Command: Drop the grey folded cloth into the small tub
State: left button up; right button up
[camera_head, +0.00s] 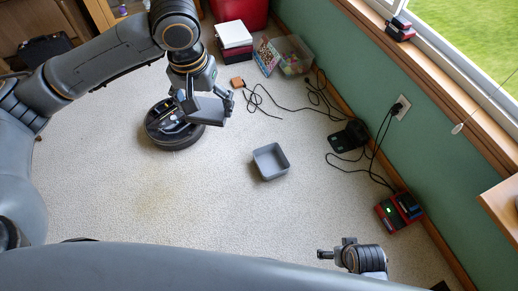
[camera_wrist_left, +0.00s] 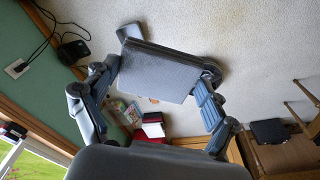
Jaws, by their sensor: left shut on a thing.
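The grey folded cloth (camera_head: 208,112) is a flat, dark grey slab between the fingers of my left gripper (camera_head: 203,104). It is held above the floor, in front of a round black robot vacuum in the head view. In the left wrist view, the cloth (camera_wrist_left: 158,72) spans the gap between the two fingers of my left gripper (camera_wrist_left: 162,80). The small tub (camera_head: 270,164) is a grey, open, square container on the carpet, right of and below the cloth in the head view. Part of my right arm's end (camera_head: 350,254) shows at the bottom; its jaws are unclear.
The robot vacuum (camera_head: 160,132) lies on the carpet below my left gripper. A clear bin (camera_head: 292,58), black cables (camera_head: 262,104) and a black charger (camera_head: 349,136) lie near the green wall (camera_head: 385,70). A red charger (camera_head: 398,211) is at right. Carpet around the tub is clear.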

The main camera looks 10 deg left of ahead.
aim_at(268, 165)
jog(key=u, duration=0.15)
jog(key=i+l+u, duration=0.2)
jog(key=i+l, duration=0.3)
jog(key=i+l+u, duration=0.15)
jog(key=i+l, duration=0.35)
jog(key=l, duration=0.2)
